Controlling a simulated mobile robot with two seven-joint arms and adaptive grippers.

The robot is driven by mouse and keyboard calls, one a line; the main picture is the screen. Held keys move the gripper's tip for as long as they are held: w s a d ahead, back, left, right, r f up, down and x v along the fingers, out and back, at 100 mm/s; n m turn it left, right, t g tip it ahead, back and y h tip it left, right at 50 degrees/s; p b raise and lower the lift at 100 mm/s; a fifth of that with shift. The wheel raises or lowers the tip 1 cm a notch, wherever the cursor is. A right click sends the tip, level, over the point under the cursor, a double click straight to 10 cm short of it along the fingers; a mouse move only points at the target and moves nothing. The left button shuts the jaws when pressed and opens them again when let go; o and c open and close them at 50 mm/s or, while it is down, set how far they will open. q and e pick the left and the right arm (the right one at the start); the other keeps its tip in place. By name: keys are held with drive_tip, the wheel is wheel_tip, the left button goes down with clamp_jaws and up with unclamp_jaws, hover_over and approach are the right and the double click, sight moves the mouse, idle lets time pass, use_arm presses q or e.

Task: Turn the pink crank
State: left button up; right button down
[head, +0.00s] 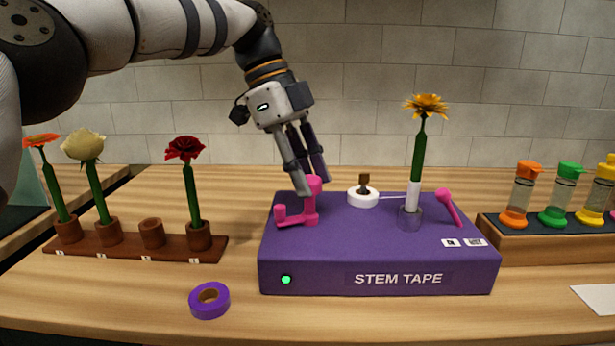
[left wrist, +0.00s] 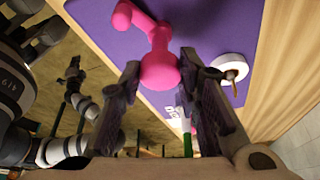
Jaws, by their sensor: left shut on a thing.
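The pink crank (head: 310,217) stands on the left part of the purple stem tape box (head: 345,250). A short knob (head: 281,213) points left from its base, and a taller part rises at its right. My left gripper (head: 312,186) reaches down from above and is shut on the top of that taller part. In the left wrist view the crank's rounded pink end (left wrist: 160,70) sits between the two fingers (left wrist: 158,88). An orange-yellow flower (head: 426,105) stands upright in a clear holder (head: 410,218) on the box, its lower stem white. My right gripper is not clearly visible.
A white tape roll (head: 363,197) and a pink lever (head: 449,206) are on the box. A wooden rack (head: 130,247) with three flowers stands left. A purple tape roll (head: 209,300) lies in front. A tray of capped bottles (head: 540,245) stands right.

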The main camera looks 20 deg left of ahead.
use_arm(q)
drive_tip(key=shift+f+m+g, duration=0.1)
drive_tip(key=shift+m+g, duration=0.2)
drive_tip(key=shift+m, duration=0.3)
use_arm(e)
drive_tip(key=shift+s+f, duration=0.35)
use_arm(q)
drive_tip(key=shift+m, duration=0.3)
drive_tip(key=o, duration=1.1)
drive_tip(key=shift+d, duration=0.1)
